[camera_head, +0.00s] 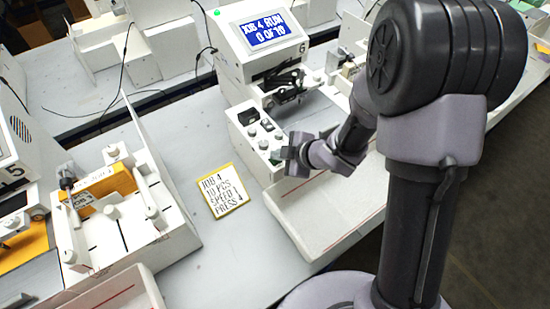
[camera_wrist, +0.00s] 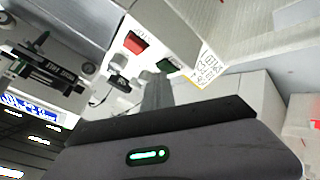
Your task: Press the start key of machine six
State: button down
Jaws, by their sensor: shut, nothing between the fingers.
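Machine six (camera_head: 258,65) stands at the middle, marked 6. Its blue screen (camera_head: 265,31) reads "JOB 4 RUN" and "0 OF 10", and a small green lamp glows on top. Its white control panel (camera_head: 243,133) carries several knobs. In the wrist view the panel shows a red key (camera_wrist: 136,42) and a green key (camera_wrist: 166,65). My gripper (camera_head: 287,154) is shut and empty at the panel's near end. Its fingertips (camera_wrist: 156,82) are close beside the green key in the wrist view; I cannot tell whether they touch it. Any label on the keys is unreadable.
A yellow-edged card (camera_head: 222,191) reading "JOB 4, 10 PCS, SPEED 4, PRESS 4" lies left of the panel. A white tray (camera_head: 300,225) is below my gripper. Machine five (camera_head: 12,160) and a white fixture (camera_head: 175,235) stand left. Bare grey table lies around the card.

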jog(key=shift+r, duration=0.1)
jog(key=shift+r+p, duration=0.8)
notch_tip(320, 180, up, 5)
jog(key=p, duration=0.4)
jog(key=shift+p, duration=0.3)
